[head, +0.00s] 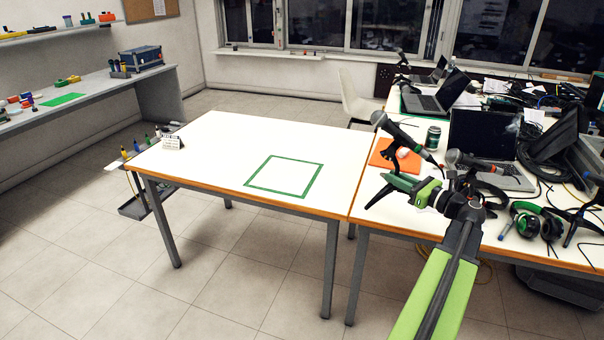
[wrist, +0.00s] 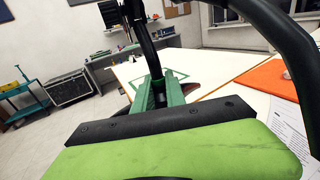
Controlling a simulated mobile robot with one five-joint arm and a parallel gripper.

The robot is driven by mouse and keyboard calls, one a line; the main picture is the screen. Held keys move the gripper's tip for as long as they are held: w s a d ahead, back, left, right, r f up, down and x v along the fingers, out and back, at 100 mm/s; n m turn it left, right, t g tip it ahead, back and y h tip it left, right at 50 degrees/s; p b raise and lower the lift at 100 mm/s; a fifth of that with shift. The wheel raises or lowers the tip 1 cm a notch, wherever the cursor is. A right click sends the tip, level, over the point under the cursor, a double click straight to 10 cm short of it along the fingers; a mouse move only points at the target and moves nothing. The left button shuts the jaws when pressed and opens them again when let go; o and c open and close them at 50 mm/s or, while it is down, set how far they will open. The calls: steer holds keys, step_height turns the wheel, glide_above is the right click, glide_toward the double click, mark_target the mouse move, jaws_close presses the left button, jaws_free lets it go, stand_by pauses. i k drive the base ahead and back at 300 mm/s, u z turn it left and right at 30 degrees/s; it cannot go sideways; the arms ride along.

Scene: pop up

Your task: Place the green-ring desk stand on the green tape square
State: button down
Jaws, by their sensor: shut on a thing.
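My gripper (head: 408,184) is shut on a black desk stand (head: 391,157) that carries a microphone (head: 400,132), at the right table's left part. In the wrist view my gripper's green fingers (wrist: 158,95) close around the stand's dark stem (wrist: 147,45). Its legs spread below; I cannot tell whether they touch the table. The green tape square (head: 250,186) lies empty on the white table, left of my gripper in the head view. Part of the square (wrist: 178,73) shows behind the fingers in the wrist view.
Another microphone (head: 470,160) with an orange ring stands close right of my gripper, near a laptop (head: 483,135) and headphones (head: 530,220). An orange mat (head: 380,153) and a can (head: 433,137) are behind it. A small white sign (head: 172,142) stands far left; the white table is otherwise clear.

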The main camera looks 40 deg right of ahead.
mark_target(285, 175)
steer(key=i, duration=1.25)
steer(key=u, duration=0.05)
